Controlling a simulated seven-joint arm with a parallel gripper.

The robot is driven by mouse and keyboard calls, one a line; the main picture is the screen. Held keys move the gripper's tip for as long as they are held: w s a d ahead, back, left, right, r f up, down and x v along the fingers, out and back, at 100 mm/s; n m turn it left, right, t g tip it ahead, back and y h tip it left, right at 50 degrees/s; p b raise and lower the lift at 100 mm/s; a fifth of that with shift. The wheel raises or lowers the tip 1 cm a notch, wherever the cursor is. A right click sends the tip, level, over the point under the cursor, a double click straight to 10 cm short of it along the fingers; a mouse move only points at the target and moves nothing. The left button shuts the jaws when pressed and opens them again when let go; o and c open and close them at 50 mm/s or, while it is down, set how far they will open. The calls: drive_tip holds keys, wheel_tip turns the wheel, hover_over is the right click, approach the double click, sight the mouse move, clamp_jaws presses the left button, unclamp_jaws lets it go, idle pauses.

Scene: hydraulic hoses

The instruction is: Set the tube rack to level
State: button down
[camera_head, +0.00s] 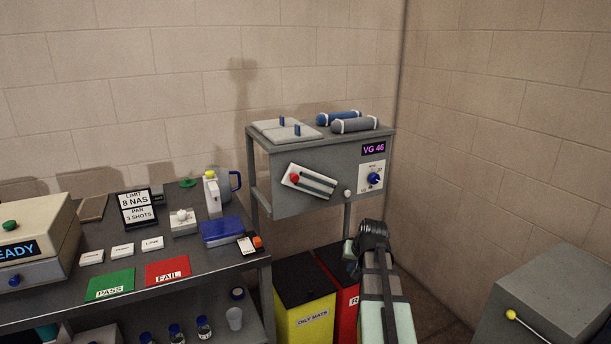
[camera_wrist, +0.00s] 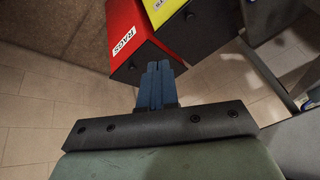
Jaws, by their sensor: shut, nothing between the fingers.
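A pale plate (camera_head: 311,182) with dark slots and a red knob (camera_head: 294,178) is on the front of the grey VG 46 cabinet (camera_head: 290,203). It is tilted, its left end higher than its right. It is the likeliest tube rack, but no label confirms this. My gripper (camera_wrist: 158,72) shows in the wrist view with its blue fingers together and nothing between them. It points towards the red bin. In the head view my arm rises in front of the bins, below and right of the plate; its fingertips cannot be made out there. The plate is outside the wrist view.
A blue dial (camera_head: 374,179) and a small pale knob (camera_head: 347,193) are on the cabinet front. A blue cylinder (camera_head: 338,118) and a grey cylinder (camera_head: 355,125) lie on top. The yellow bin (camera_head: 304,310) and red RAGS bin (camera_wrist: 135,35) stand below. A crowded bench (camera_head: 205,262) is at left.

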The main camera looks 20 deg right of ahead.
sight(305, 171)
drive_tip(key=w+d+r+t+y, duration=0.1)
drive_tip(key=w+r+t, duration=0.2)
drive_tip(key=r, duration=1.3)
drive_tip(key=w+d+r+t+y, duration=0.1)
drive_tip(key=w+r+t, duration=0.2)
drive_tip(key=r, duration=1.3)
drive_tip(key=w+a+r+n+y, duration=0.1)
drive_tip(key=a+r+n+y, duration=0.1)
drive_tip(key=a+r+y, duration=0.15)
drive_tip(key=shift+s+a+f+x, duration=0.3)
drive_tip(key=shift+a+x, duration=0.05)
drive_tip(key=shift+x, duration=1.95)
drive_tip(key=shift+s+a+f+x, duration=0.25)
drive_tip(key=shift+s+a+x, duration=0.1)
drive_tip(key=shift+x, duration=1.95)
drive_tip(key=shift+s+a+f+x, duration=0.3)
drive_tip(key=shift+x, duration=1.95)
drive_tip(key=shift+a+n, duration=0.1)
drive_tip(key=shift+n, duration=0.2)
